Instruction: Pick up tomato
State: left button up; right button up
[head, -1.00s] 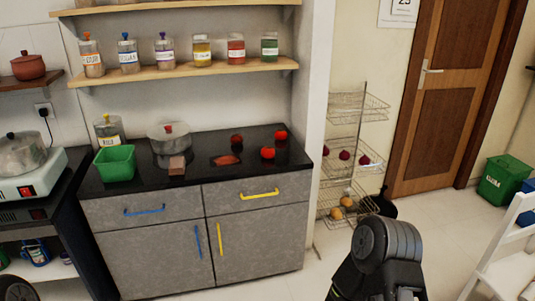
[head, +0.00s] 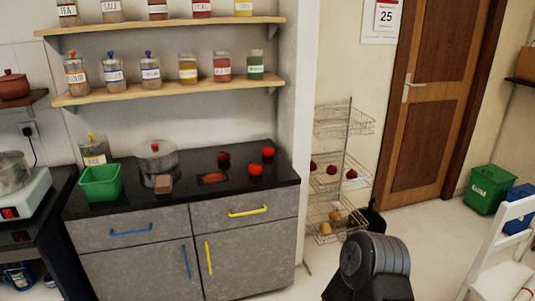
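Two bright red tomatoes sit on the black countertop near its right end. One tomato (head: 256,169) is nearer the front and another tomato (head: 268,152) is further back. A darker red round item (head: 224,156) lies to their left, and a flat reddish item (head: 214,178) lies in front of it; I cannot tell what these are. Part of my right arm shows at the bottom right, well away from the counter. Neither gripper's fingers are in view.
The black countertop (head: 120,208) also holds a green bin (head: 100,184), a lidded pot (head: 155,157), a brown block (head: 163,184) and a jar (head: 95,150). Shelves of jars hang above. A wire rack (head: 340,175) stands right of the counter. A white chair (head: 500,250) is at the right.

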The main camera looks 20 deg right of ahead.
aim_at(223, 156)
jog(key=z, duration=0.45)
jog(key=i+j+z, duration=0.1)
jog(key=i+z, duration=0.25)
jog(key=i+j+z, duration=0.1)
jog(key=z, duration=0.3)
jog(key=i+j+z, duration=0.2)
jog(key=z, duration=0.15)
jog(key=i+j, duration=0.2)
jog(key=i+j+z, duration=0.1)
jog(key=i+j, duration=0.15)
jog(key=j, duration=0.2)
jog(key=i+j, duration=0.2)
jog(key=j, duration=0.15)
jog(key=l+z, duration=0.05)
